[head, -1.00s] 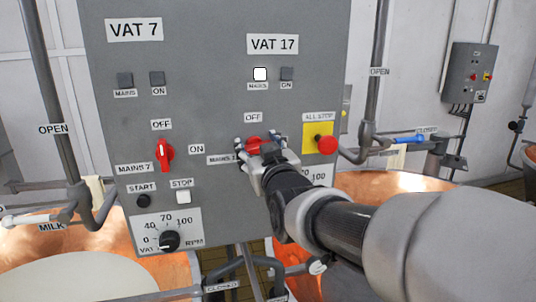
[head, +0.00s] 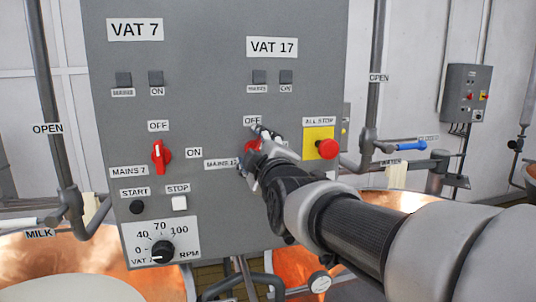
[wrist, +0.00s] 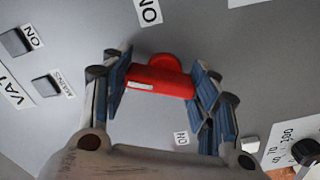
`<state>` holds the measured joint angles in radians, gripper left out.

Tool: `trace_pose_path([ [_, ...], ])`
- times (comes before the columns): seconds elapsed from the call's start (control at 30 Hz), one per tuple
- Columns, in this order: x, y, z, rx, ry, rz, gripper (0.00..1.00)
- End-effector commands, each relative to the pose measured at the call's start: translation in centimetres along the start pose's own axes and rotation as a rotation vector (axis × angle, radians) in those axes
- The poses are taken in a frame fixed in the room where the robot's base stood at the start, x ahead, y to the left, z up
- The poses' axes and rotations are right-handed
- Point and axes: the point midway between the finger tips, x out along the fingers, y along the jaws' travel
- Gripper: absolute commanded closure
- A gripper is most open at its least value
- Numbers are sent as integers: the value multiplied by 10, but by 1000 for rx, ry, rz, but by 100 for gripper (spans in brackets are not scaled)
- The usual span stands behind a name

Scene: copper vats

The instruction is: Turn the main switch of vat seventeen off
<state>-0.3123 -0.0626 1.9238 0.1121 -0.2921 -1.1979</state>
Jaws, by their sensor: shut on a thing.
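The red main switch (head: 252,146) of vat seventeen sits on the grey panel under the VAT 17 label (head: 272,47), beside a MAINS 17 label that my gripper partly covers. My gripper (head: 256,150) is around it, with one finger above and one below in the head view. In the wrist view the red handle (wrist: 160,82) spans between the blue-padded fingers, one at each end, and my gripper (wrist: 162,88) is shut on it. The vat seventeen mains lamp (head: 259,77) is dark.
The yellow ALL STOP plate with its red button (head: 327,149) is close to the right of my gripper. The red vat seven switch (head: 160,156) is to the left. Pipes (head: 376,80) flank the panel, and copper vats (head: 300,266) stand below.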

Motion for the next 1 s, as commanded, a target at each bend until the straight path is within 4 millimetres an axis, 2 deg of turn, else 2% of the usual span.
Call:
trace_pose_path([
  [0.3, 0, 0, -1, -269, 0, -1, 69],
  [0.5, 0, -1, -2, -390, 0, -1, 69],
  [1.0, 0, -1, -2, -498, 0, 0, 69],
])
